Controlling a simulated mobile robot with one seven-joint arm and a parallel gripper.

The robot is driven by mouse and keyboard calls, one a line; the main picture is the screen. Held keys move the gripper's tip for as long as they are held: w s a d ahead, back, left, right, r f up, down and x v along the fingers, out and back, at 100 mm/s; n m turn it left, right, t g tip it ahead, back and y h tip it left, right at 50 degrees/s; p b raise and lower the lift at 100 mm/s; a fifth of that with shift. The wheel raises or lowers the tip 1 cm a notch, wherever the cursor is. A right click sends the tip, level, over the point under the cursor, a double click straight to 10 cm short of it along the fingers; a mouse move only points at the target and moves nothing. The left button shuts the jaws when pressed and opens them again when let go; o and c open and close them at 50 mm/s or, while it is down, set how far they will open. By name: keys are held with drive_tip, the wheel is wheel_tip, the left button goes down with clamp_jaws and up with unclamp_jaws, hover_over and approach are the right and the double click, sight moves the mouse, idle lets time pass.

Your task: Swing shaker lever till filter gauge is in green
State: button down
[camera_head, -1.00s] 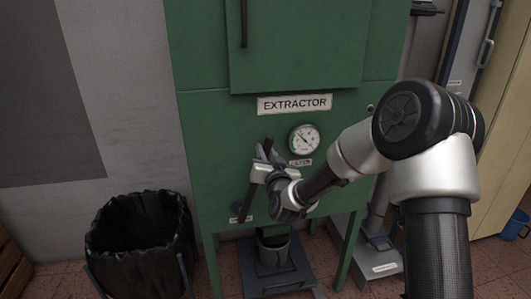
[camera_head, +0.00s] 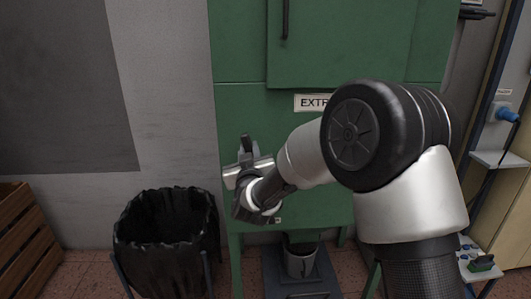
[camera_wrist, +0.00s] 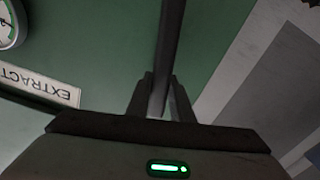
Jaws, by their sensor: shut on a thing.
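The dark shaker lever (camera_head: 246,145) stands roughly upright in front of the green extractor, near its left edge. My gripper (camera_head: 247,170) is shut on it. In the wrist view, the lever (camera_wrist: 171,35) runs down between the two fingers of my gripper (camera_wrist: 160,95). The filter gauge is hidden behind my arm in the head view. In the wrist view, only part of the gauge (camera_wrist: 9,26) shows, cut off at the upper left corner. Some green shows on its dial, but I cannot tell its reading.
The green extractor cabinet (camera_head: 235,110) fills the middle. A black-lined bin (camera_head: 165,235) stands at its left, and a wooden crate (camera_head: 25,225) at the far left. A grey bucket (camera_head: 301,262) sits beneath the cabinet. A blue-handled thing (camera_head: 507,115) is at the right.

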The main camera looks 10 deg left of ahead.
drive_tip(key=shift+s+a+f+n, duration=0.15)
drive_tip(key=shift+a+f+n, duration=0.1)
drive_tip(key=shift+a, duration=0.25)
drive_tip(key=shift+s+a+f+n, duration=0.15)
drive_tip(key=shift+a+n, duration=0.1)
drive_tip(key=shift+a, duration=0.25)
drive_tip(key=c, duration=1.6)
unclamp_jaws()
drive_tip(key=shift+a, duration=0.15)
drive_tip(key=shift+o, duration=0.2)
drive_tip(key=shift+s, duration=0.1)
drive_tip(key=p+v, duration=0.1)
drive_tip(key=v, duration=1.6)
drive_tip(key=shift+s+d+r, duration=0.1)
drive_tip(key=shift+d+r, duration=0.05)
drive_tip(key=shift+d, duration=0.05)
